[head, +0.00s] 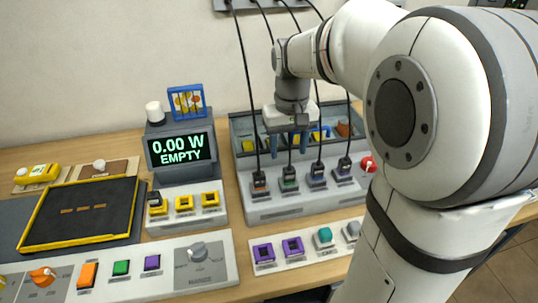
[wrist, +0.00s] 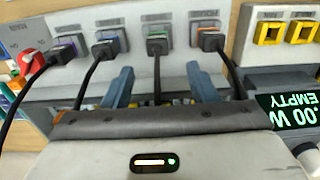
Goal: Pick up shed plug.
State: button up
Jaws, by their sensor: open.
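Several black plugs on cords sit in a row of sockets on the grey plug panel (head: 280,210). Their sockets are marked orange, green, blue and purple, and the labels are too small to read, so I cannot tell which is the shed plug. The green-marked plug (head: 289,178) also shows in the wrist view (wrist: 157,44). The orange-marked plug (head: 260,183) and the blue-marked plug (head: 317,174) are beside it. My gripper (head: 290,143) is open above and behind the row. In the wrist view its blue fingers (wrist: 160,85) are on either side of the green-marked plug's cord, apart from the plug.
The cords hang from a wall fixture and run close to my gripper. A tray of small items (head: 240,128) lies behind the panel. A display (head: 180,149) reading "0.00 W EMPTY" stands left, above yellow sockets (head: 184,203). A red knob (head: 368,164) is at the panel's right end.

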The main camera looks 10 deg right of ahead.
aim_at(289, 169)
jog(key=f, duration=0.4)
jog(key=s+f, duration=0.1)
jog(key=f, duration=0.1)
jog(key=shift+d+f, duration=0.15)
jog(key=shift+f, duration=0.6)
jog(key=shift+c, duration=0.5)
jog(key=c, duration=1)
jog(key=shift+r, duration=0.1)
